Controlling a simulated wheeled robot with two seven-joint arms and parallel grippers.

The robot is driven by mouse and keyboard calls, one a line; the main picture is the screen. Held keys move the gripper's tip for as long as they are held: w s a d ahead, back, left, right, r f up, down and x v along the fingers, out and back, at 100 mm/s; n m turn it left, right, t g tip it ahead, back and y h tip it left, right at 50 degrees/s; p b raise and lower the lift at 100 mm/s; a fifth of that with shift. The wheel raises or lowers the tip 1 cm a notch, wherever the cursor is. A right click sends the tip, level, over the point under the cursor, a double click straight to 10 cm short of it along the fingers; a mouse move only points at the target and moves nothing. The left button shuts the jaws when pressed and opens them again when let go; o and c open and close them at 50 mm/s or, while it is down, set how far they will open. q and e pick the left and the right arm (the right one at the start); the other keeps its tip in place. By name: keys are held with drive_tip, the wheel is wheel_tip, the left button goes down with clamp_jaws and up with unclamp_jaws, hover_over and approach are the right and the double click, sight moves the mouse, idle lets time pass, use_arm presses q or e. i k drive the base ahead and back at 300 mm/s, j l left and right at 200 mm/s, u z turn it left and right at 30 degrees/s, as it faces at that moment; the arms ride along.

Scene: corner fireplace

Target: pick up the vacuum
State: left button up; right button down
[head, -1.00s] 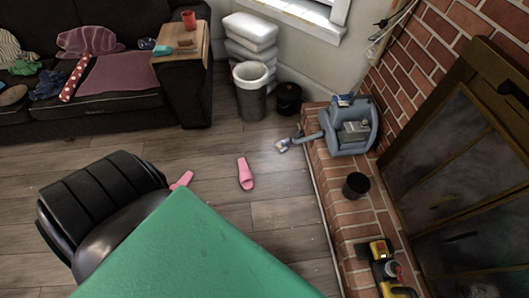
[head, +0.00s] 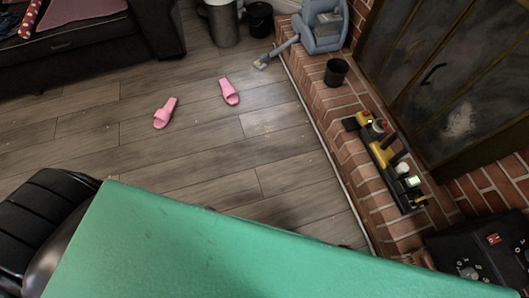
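The vacuum (head: 324,27) is a blue-grey canister-like machine with a hose and a nozzle. It stands on the brick hearth at the top of the head view, and the top edge of the picture cuts it off. Its nozzle (head: 266,61) reaches left past the hearth's edge, over the wood floor. Neither of my grippers is in view.
A green tabletop (head: 200,250) fills the bottom, with a black chair (head: 40,215) at its left. Pink slippers (head: 230,92) lie on open floor. On the hearth (head: 355,165) are a black pot (head: 337,72) and a yellow-black tool (head: 385,155). Bins stand at the top.

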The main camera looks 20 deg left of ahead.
sight(380, 151)
drive_tip(key=k+z, duration=0.1)
drive_tip(key=z, duration=0.95)
